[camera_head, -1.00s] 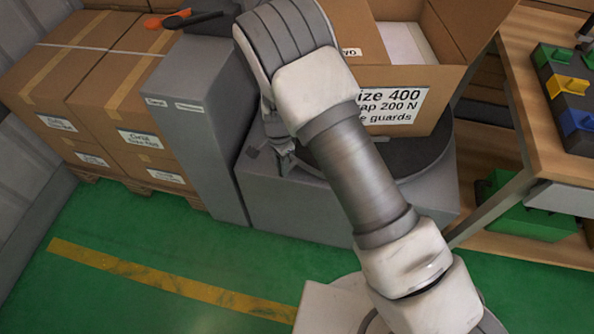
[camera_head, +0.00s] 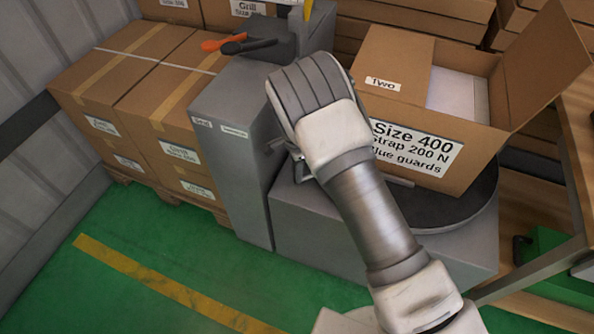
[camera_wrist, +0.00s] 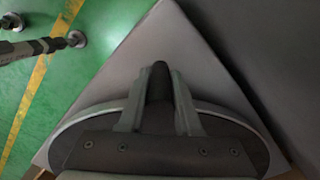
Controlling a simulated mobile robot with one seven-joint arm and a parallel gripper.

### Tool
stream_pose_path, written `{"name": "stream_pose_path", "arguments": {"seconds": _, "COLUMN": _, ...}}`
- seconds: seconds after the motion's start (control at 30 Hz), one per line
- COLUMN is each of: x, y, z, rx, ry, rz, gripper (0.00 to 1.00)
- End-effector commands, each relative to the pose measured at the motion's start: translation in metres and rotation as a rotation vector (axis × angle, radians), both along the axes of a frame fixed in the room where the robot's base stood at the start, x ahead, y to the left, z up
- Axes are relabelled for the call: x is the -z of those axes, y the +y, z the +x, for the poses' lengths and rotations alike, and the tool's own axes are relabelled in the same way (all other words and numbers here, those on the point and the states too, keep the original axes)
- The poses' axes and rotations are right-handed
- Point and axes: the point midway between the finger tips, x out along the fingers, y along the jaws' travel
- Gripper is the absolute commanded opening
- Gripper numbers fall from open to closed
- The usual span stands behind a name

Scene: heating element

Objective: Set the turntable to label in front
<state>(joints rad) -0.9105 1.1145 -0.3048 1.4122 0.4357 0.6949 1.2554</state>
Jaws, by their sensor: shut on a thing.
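The turntable (camera_head: 478,205) is a dark round disc on a grey pedestal (camera_head: 315,232). An open cardboard box (camera_head: 462,182) stands on it. The box's near face carries a white label (camera_head: 415,150) reading "Size 400", "Strap 200 N" and "Blue guards"; my arm covers its left edge. My gripper (camera_head: 297,168) is at the left side of the disc, mostly hidden behind my wrist in the head view. In the wrist view my gripper (camera_wrist: 158,100) is shut on a dark upright handle (camera_wrist: 158,78) near the disc's rim.
A tall grey cabinet (camera_head: 235,160) stands close left of the pedestal, with orange and black tools (camera_head: 240,43) on top. Taped cartons (camera_head: 150,95) on a pallet are further left. A wooden workbench (camera_head: 580,140) is at right. The green floor in front is clear.

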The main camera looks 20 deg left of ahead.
Motion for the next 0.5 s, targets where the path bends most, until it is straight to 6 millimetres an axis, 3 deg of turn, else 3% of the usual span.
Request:
{"name": "stream_pose_path", "arguments": {"seconds": 0.37, "x": -0.0035, "y": 0.0054, "z": 0.0076, "rx": 0.001, "ry": -0.021, "rz": 0.015, "gripper": 0.0}}
{"name": "stream_pose_path", "arguments": {"seconds": 0.4, "x": -0.0035, "y": 0.0053, "z": 0.0078, "rx": 0.001, "ry": -0.022, "rz": 0.016, "gripper": 0.39}}
{"name": "stream_pose_path", "arguments": {"seconds": 0.5, "x": -0.0034, "y": 0.0049, "z": 0.0073, "rx": 0.001, "ry": -0.02, "rz": 0.015, "gripper": 0.57}}
